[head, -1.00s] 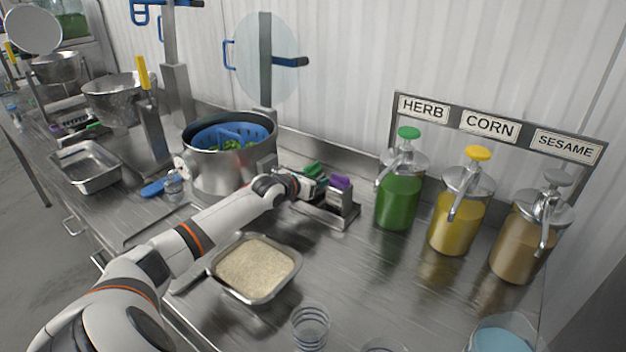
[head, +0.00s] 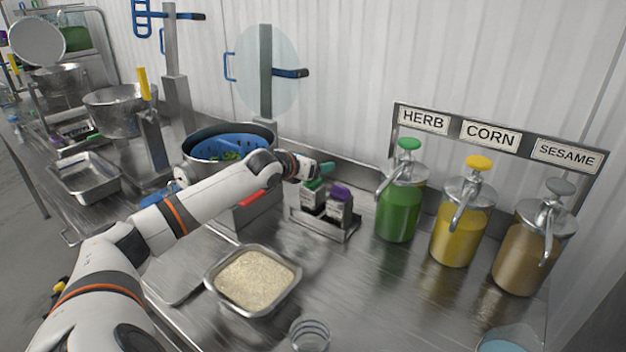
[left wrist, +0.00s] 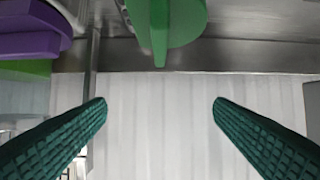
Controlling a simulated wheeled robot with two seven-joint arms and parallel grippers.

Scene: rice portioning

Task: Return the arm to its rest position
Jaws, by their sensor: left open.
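My left arm (head: 180,212) reaches in from the left across the counter. Its gripper (head: 326,169) is above the small rack (head: 322,228) that holds a green-topped bottle and a purple-topped bottle (head: 340,203). In the left wrist view the two green ridged fingers (left wrist: 160,115) are spread wide with nothing between them. A green cap (left wrist: 165,22) shows beyond the fingertips at the top, apart from them, and a purple cap (left wrist: 30,32) is at the upper left. My right gripper is in no view.
Behind the forearm is a pot (head: 262,133) with a blue basket (head: 217,146). A tray of rice (head: 253,282) sits in front. Green (head: 402,205), yellow (head: 458,228) and brown (head: 530,250) pump jars stand at right. A clear cup (head: 309,334) is at the front edge.

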